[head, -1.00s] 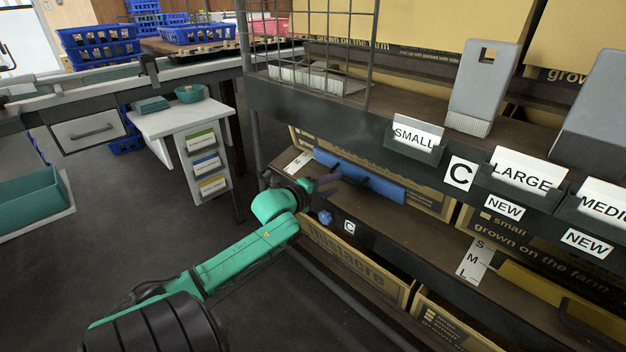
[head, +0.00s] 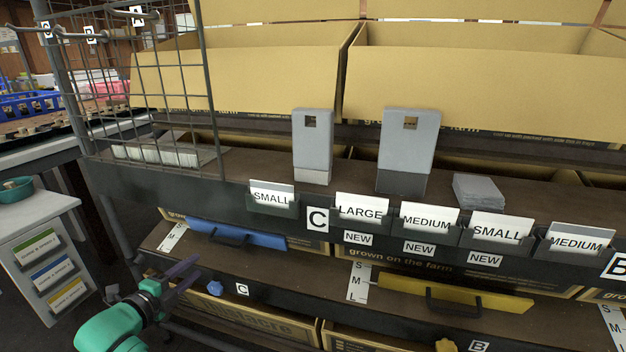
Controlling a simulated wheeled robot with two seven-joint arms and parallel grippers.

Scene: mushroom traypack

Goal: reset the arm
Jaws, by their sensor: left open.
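My left arm comes in at the bottom left of the head view. Its left gripper (head: 180,278) has dark purple-grey fingers and is open, with nothing seen between them. It is in front of the lower shelf, just below and left of the blue handled bar (head: 235,234). A small blue knob (head: 215,288) is right of the fingertips. I cannot tell whether the fingers touch the shelf edge. My right gripper is not in view.
The shelf rack (head: 330,222) fills the middle and right, with label cards, grey dispensers (head: 313,150) and cardboard boxes (head: 480,75). A yellow handled bar (head: 450,297) lies on the lower shelf. A wire basket (head: 150,90) hangs at upper left. A white drawer unit (head: 40,245) stands at left.

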